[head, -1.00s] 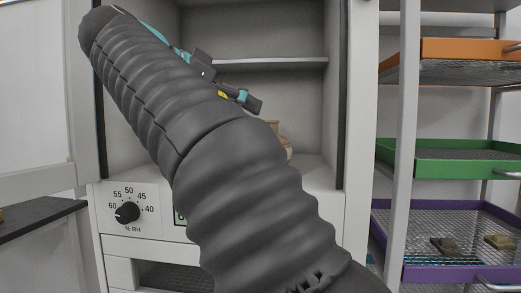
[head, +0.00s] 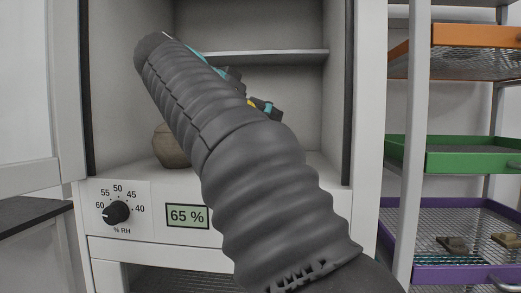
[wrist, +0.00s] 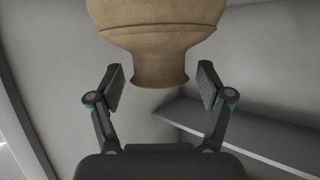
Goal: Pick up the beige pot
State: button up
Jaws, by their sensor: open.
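The beige pot (wrist: 158,50) fills the top middle of the wrist view, with its wide body cut off by the upper edge. Its narrower part and flared rim point down in that picture, toward my gripper. My gripper (wrist: 160,80) is open, with one finger on each side of the narrow part and a visible gap on both sides. In the head view my gripper (head: 265,108) shows only partly behind my arm, inside the cabinet.
A brownish round pot (head: 170,148) stands on the cabinet floor, left of my arm. A cabinet shelf (head: 280,57) runs above. The cabinet has a humidity dial (head: 116,212) and a display (head: 187,215). An open rack with orange, green (head: 475,158) and purple trays stands right.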

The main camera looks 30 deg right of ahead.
jog(key=x, duration=0.4)
jog(key=shift+d+f, duration=0.1)
jog(key=shift+d, duration=0.1)
grip_shut()
